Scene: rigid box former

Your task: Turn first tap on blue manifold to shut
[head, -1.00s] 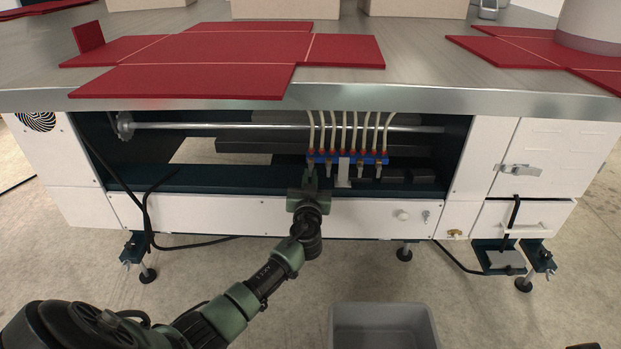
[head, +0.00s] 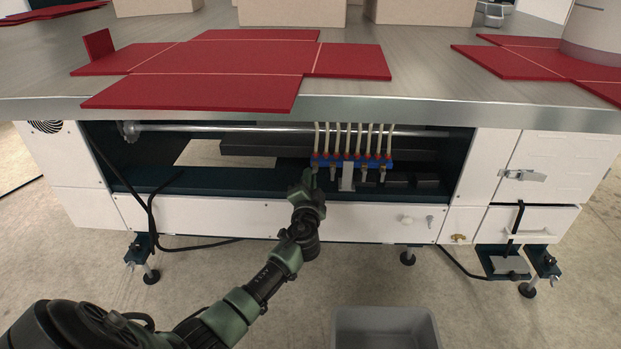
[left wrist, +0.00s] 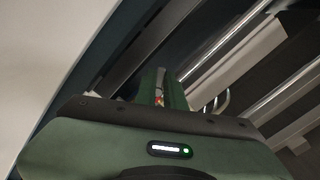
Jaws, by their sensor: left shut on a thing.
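The blue manifold (head: 328,161) sits in the open bay under the machine's table, with several pale hoses rising from red fittings on it and small metal taps hanging below. My left gripper (head: 311,174) is at the manifold's left end, shut on the first tap, which is mostly hidden by the fingers. In the left wrist view the fingers (left wrist: 161,88) stand close together, with a small red and metallic bit showing between them. The tap's exact angle cannot be made out. My right gripper is not in view.
A metal rod (head: 220,127) crosses the bay above. The white lower panel (head: 375,222) runs just below the manifold. A grey bin (head: 385,318) stands on the floor in front. Red flat box blanks (head: 215,65) lie on the tabletop. A black cable hangs at the bay's left.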

